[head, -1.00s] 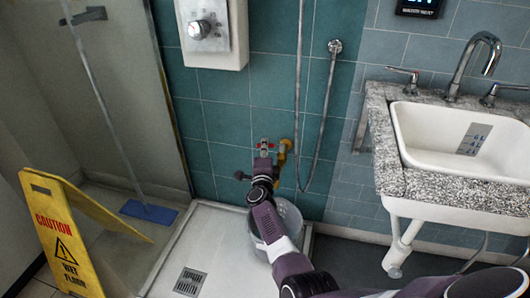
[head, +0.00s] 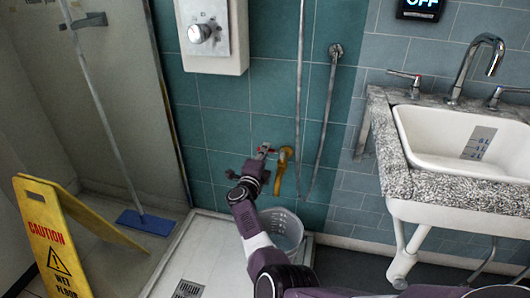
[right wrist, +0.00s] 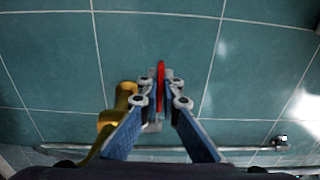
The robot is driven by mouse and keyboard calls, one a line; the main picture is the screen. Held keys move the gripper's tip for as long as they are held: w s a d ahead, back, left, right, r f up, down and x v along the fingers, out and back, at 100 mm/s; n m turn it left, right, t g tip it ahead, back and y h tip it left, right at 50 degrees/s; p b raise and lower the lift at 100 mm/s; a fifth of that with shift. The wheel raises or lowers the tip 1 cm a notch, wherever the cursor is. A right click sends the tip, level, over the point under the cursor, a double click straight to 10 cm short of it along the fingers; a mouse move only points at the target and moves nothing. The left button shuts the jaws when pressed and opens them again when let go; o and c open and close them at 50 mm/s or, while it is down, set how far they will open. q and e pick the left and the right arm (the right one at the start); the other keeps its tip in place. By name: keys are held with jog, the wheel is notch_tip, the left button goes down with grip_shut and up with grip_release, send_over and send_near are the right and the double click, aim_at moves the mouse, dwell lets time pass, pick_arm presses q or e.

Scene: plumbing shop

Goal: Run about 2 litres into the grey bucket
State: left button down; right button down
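The grey bucket (head: 291,228) stands upright on the shower tray against the teal wall, partly hidden by my right arm. Above it is a wall tap with a yellow spout (head: 281,172) and a red handle (head: 264,151). No water stream shows. My right gripper (head: 258,163) is at the tap, left of the spout. In the right wrist view the red handle (right wrist: 161,84) stands between the fingertips, with a small gap seeming to remain on each side. The yellow spout (right wrist: 122,105) is beside the left finger there. My left gripper is not in view.
A yellow caution sign (head: 55,245) and a mop with a blue head (head: 147,221) stand at left. A white sink (head: 440,140) with litre marks is at right. A display (head: 420,8) reads OFF. A shower control (head: 199,32) and hose hang above.

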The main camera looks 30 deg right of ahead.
jog(key=shift+d+r, duration=0.1)
jog(key=shift+r, duration=0.05)
jog(key=c, duration=2.1)
grip_release()
